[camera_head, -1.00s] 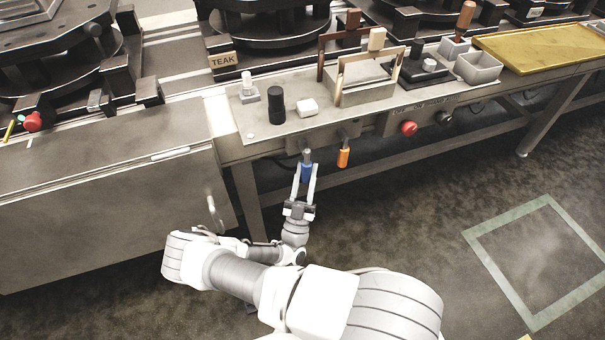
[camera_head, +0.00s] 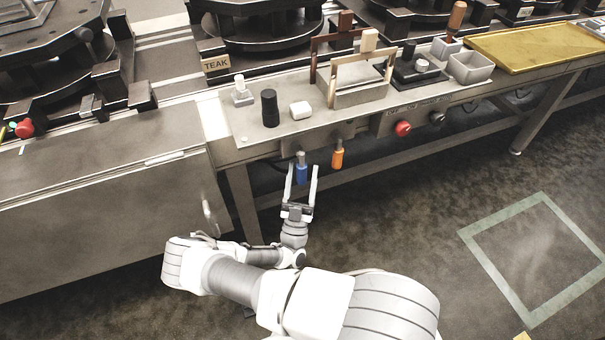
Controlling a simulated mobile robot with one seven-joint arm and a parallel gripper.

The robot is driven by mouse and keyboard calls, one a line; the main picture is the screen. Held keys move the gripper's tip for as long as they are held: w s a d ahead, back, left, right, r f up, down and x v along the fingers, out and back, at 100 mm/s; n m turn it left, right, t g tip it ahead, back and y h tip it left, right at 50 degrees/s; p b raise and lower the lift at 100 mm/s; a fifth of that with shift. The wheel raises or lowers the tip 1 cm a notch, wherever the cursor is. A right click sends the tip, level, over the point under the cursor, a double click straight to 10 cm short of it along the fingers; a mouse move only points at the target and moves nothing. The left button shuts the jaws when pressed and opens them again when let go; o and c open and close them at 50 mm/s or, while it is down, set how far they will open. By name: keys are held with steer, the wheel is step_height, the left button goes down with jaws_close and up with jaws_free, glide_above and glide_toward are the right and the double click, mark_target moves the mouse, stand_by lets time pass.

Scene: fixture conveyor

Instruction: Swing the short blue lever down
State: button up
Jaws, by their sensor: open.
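The short blue lever (camera_head: 301,174) is on the front face of the bench, below the table edge. Its blue handle hangs downward from a grey stem. My gripper (camera_head: 301,168) is open, reaching up from below. One finger shows on each side of the blue handle, with visible gaps between. Whether a finger touches the lever cannot be told from this angle.
An orange lever (camera_head: 337,159) hangs just right of the blue one. A red knob (camera_head: 403,129) and a black knob (camera_head: 437,118) sit further right. A grey cabinet (camera_head: 100,215) stands left.

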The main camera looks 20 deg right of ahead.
steer(key=shift+s+a+f, duration=0.15)
steer(key=shift+s+f, duration=0.05)
steer(key=s+a+p, duration=0.3)
steer(key=s+a, duration=0.3)
steer(key=s, duration=0.4)
steer(key=shift+s+a+f, duration=0.2)
steer(key=shift+a, duration=0.15)
